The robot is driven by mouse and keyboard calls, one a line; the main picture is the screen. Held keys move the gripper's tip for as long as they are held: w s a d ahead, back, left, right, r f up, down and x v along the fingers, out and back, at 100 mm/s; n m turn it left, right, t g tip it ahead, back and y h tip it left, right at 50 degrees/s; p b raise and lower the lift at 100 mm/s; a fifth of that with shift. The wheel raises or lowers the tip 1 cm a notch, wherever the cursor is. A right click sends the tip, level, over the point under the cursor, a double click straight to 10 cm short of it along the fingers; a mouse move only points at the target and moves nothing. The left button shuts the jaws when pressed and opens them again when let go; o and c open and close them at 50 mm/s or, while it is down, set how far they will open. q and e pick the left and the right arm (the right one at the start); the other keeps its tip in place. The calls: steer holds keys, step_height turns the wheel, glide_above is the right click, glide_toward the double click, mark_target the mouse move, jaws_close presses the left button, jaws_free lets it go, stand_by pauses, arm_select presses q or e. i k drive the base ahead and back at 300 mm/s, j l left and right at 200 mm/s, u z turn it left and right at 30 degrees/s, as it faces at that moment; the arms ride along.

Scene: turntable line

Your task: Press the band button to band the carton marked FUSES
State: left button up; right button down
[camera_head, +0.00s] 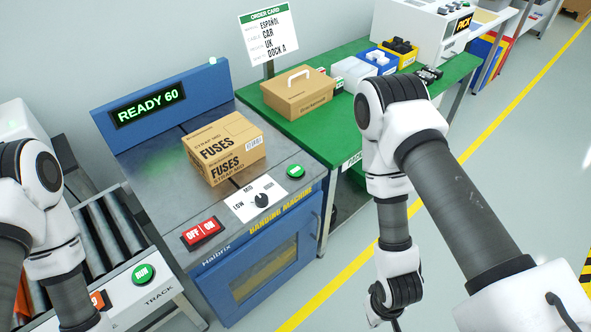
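The brown carton marked FUSES (212,165) sits on the grey top of the blue banding machine (232,270); its side also carries a line about a strap, apparently MID. The machine's display (150,105) reads READY 60. A green button (296,171) is at the right of the machine's front edge, its lettering too small to read. A black dial (261,200) sits on a white plate with LOW and MID; its exact pointing is unclear. A red OFF/ON switch (203,231) is at the left. My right gripper (396,300) hangs over the floor, fingertips cut off. My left gripper is out of view.
A green table (335,125) behind right holds a handled carton (298,95), bins and an order card (268,36). A roller track (107,235) with a green RUN button (143,273) stands at left. Open floor lies right of the machine.

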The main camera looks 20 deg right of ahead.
mark_target(294, 171)
steer(key=i+l+u, duration=0.45)
steer(key=u, duration=0.2)
steer(key=k+l, duration=0.05)
